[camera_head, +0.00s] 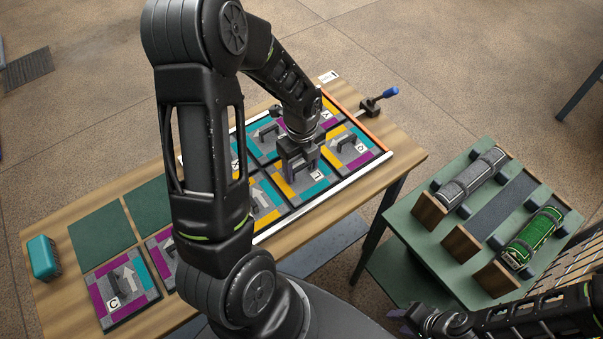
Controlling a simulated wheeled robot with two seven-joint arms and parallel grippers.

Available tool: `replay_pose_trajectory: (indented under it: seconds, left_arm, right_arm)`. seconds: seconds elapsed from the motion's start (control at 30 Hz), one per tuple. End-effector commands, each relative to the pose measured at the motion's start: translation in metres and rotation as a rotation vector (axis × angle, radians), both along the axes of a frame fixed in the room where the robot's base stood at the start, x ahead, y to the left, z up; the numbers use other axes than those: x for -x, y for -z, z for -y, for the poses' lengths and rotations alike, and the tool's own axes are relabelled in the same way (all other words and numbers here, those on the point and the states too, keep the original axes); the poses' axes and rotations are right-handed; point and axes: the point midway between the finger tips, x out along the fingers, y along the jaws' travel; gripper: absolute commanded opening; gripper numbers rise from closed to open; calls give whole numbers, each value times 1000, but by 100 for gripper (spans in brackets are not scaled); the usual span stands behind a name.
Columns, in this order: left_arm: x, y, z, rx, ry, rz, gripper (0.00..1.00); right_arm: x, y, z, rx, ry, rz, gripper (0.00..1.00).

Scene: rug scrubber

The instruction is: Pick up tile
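Several square tiles with grey arrows, coloured borders and raised dark handles lie in a framed board on the wooden table, such as the far right tile (352,148). My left gripper (301,174) points down over a tile (312,188) in the board's near row. Its fingers are at that tile's handle area and hide the handle; I cannot tell whether they grip it. Two more tiles lie at the left, one marked C (122,285); my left arm partly covers the other. My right gripper (408,319) is at the bottom, partly seen, away from the tiles.
Two dark green pads (100,233) and a teal case (43,257) are on the table's left. A blue-handled clamp (378,101) sits at the far right edge. A green side table (400,226) holds a grey roll (470,177) and a green roll (533,238).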

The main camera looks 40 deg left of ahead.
Motion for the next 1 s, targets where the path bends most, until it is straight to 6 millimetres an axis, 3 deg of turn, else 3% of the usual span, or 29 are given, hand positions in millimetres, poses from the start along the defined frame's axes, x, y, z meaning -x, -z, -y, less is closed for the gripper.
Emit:
replay_pose_trajectory:
  seconds: [0.73, 1.0]
  left_arm:
    - [0, 0, 0, 0, 0, 0, 1]
    - [0, -1, 0, -1, 0, 1, 0]
  right_arm:
    - [0, 0, 0, 0, 0, 0, 36]
    - [0, 0, 0, 0, 0, 0, 36]
